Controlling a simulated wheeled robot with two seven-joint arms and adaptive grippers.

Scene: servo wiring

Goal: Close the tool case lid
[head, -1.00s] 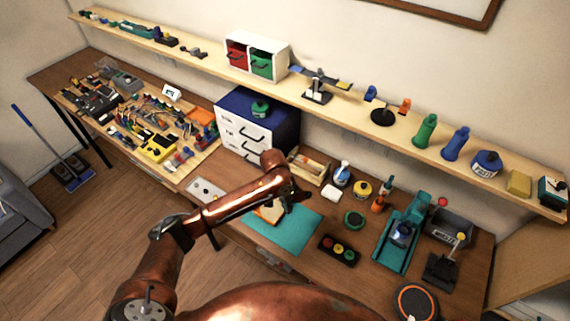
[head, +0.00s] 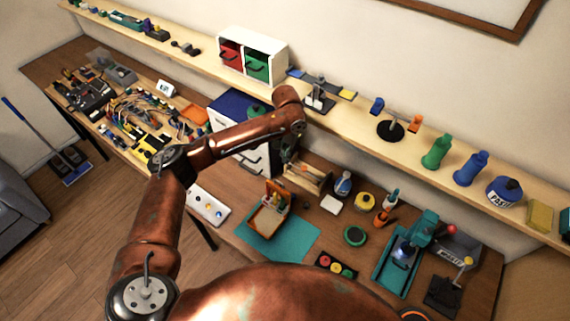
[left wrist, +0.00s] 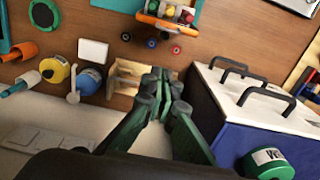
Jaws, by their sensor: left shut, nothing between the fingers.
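The tool case (head: 268,216), orange-edged with a pale inner face, stands open on the teal mat (head: 300,240). Its raised part is on the far side, with small coloured pieces by it. In the left wrist view the case (left wrist: 158,20) is at the top edge, partly cut off, with its orange edge and coloured items showing. My left gripper (head: 288,152) is beyond the case and above the bench, in front of the drawer cabinet. In the left wrist view its green fingers (left wrist: 164,82) are together, empty and apart from the case. My right gripper is out of view.
The white drawer cabinet (head: 252,158) with a blue top stands close to my left gripper. A wooden box (head: 305,178), a blue-capped bottle (head: 343,184) and a yellow tape roll (head: 365,201) are right of it. A long shelf (head: 350,118) runs above the bench.

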